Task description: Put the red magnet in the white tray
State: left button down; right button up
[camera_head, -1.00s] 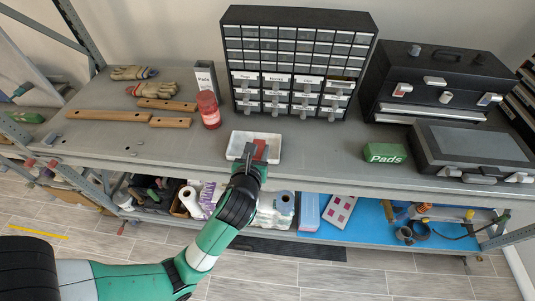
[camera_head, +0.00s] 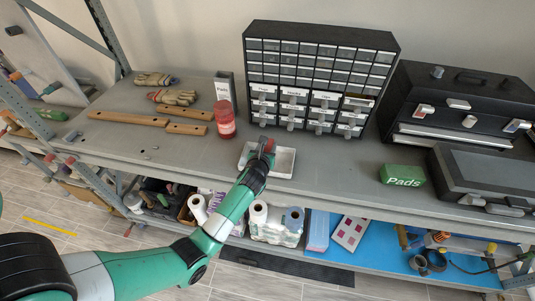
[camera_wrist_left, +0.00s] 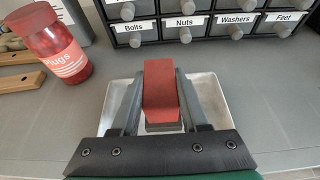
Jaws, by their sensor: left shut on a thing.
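The red magnet (camera_wrist_left: 161,92) is a red block held between the two fingers of my left gripper (camera_wrist_left: 157,92). In the head view my left gripper (camera_head: 263,154) is over the white tray, with the red magnet (camera_head: 268,145) showing at its tip. The white tray (camera_head: 284,163) is a shallow tray on the grey shelf; its right rim also shows in the left wrist view (camera_wrist_left: 212,97). The magnet is over the tray; whether it touches the tray bottom I cannot tell. My right gripper is in neither view.
A red jar (camera_head: 224,120) stands behind and left of the tray. The black drawer cabinet (camera_head: 318,75) stands behind it. Wooden bars (camera_head: 128,118) lie left. Shelf space right of the tray is clear.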

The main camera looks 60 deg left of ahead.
pick_arm(q)
jog(key=shift+w+a+f+b, duration=0.1)
jog(key=shift+f+b, duration=0.1)
jog(key=shift+f, duration=0.75)
jog(key=shift+a+f+b, duration=0.1)
jog(key=shift+f+b, duration=0.05)
jog(key=shift+f, duration=0.75)
jog(key=shift+f, duration=0.1)
jog(key=shift+c, duration=2.1)
grip_release()
jog(key=shift+r, duration=0.25)
jog(key=p+v, duration=0.2)
jog(key=v, duration=1)
jog(key=shift+f, duration=0.2)
